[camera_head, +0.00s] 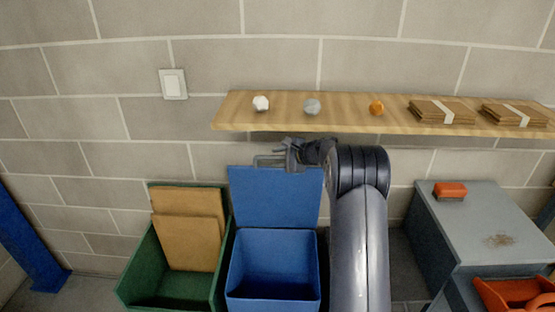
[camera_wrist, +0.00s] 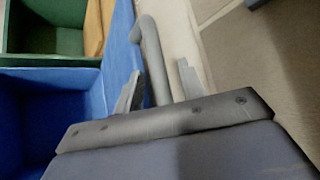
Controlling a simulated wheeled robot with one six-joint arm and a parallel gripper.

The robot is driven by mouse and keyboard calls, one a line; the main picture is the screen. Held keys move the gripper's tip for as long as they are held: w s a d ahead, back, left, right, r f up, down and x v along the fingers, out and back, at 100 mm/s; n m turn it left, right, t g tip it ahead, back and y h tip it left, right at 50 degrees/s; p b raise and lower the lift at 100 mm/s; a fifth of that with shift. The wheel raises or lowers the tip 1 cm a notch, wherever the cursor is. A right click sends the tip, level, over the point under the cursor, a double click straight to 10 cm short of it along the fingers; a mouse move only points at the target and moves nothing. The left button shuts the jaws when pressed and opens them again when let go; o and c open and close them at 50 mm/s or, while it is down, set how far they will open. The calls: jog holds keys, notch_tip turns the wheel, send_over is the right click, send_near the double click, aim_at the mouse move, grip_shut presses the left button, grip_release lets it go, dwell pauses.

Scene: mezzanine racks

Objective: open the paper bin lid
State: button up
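A blue bin (camera_head: 273,300) stands on the floor by the wall, and its inside looks empty. I see no label marking it as the paper bin. Its blue lid (camera_head: 275,198) stands raised, close to upright, at the back of the bin. A grey bar handle (camera_wrist: 150,42) is on the lid's upper edge. My gripper (camera_head: 284,157) is at that top edge. In the wrist view my gripper's fingers (camera_wrist: 160,70) are apart, with the handle's bar running between them, nearer the left finger. I see no firm grip on it.
A green bin (camera_head: 135,285) holding cardboard (camera_head: 190,240) stands at the left. A wooden shelf (camera_head: 350,125) with small items is just above my gripper. A grey cabinet (camera_head: 465,225) with a red-orange item (camera_head: 450,191) on top stands at the right.

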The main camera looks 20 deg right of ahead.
jog(key=b+v, duration=0.2)
jog(key=v, duration=0.8)
jog(key=p+x, duration=0.2)
jog(key=x, duration=0.8)
jog(key=shift+w, duration=0.1)
jog(key=shift+w+a+f, duration=0.1)
jog(key=shift+a+f, duration=0.05)
jog(key=shift+a, duration=0.05)
jog(key=shift+s+f, duration=0.15)
jog(key=shift+s, duration=0.15)
jog(key=shift+s+a, duration=0.15)
jog(key=shift+s, duration=0.3)
